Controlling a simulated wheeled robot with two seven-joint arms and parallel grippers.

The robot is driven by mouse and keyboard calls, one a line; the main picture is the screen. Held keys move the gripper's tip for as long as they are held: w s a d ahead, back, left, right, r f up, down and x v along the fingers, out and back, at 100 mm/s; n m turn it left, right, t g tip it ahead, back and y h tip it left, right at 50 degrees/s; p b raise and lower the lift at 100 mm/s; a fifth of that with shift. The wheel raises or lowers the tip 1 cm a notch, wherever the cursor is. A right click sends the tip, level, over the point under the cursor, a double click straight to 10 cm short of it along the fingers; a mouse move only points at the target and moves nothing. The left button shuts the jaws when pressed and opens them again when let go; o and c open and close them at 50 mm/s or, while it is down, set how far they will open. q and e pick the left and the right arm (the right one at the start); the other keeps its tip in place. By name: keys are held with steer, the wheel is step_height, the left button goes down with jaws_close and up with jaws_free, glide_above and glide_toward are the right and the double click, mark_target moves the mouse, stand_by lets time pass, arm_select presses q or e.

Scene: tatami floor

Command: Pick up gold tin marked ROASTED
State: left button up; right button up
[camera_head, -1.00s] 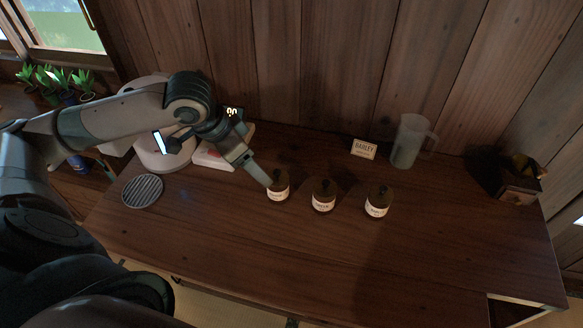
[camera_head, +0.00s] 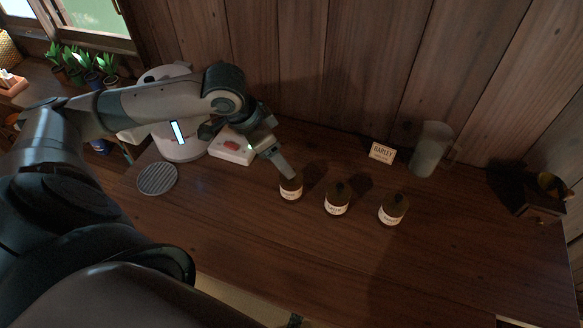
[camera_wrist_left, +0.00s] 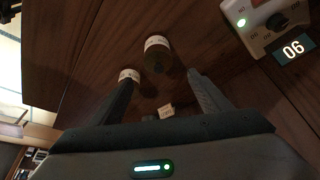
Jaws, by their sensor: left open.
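Three dark, gold-brown tins with pale labels stand in a row on the table: left tin (camera_head: 291,190), middle tin (camera_head: 337,202) and right tin (camera_head: 393,211). Their label words are too small and blurred to read, so I cannot tell which is marked ROASTED. My left gripper (camera_head: 286,172) is at the left tin, its finger overlapping the tin's top in the head view. In the left wrist view my left gripper (camera_wrist_left: 163,80) is open and empty; one tin (camera_wrist_left: 157,58) lies ahead between the fingertips and another tin (camera_wrist_left: 129,76) shows by the left finger. My right gripper is out of view.
A BARLEY card (camera_head: 382,153) and a clear jug (camera_head: 430,150) stand behind the tins. A white scale-like device (camera_head: 232,147), a round white appliance (camera_head: 178,140) and a round grille (camera_head: 157,179) are at left. A dark box (camera_head: 538,200) is at right. The table front is clear.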

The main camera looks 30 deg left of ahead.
mark_target(295, 182)
arm_select(q)
steer(key=p+x, duration=0.1)
steer(key=x, duration=0.9)
steer(key=shift+s+a+p, duration=0.1)
steer(key=shift+p, duration=0.3)
steer(key=shift+f+p, duration=0.3)
steer(key=x, duration=0.2)
steer(key=p+x, duration=0.1)
steer(key=x, duration=0.1)
steer(key=shift+s, duration=0.25)
steer(key=shift+w+f, duration=0.1)
steer(key=shift+f, duration=0.25)
steer(key=shift+c, duration=0.7)
steer(key=c, duration=1.3)
steer(key=shift+o, duration=0.2)
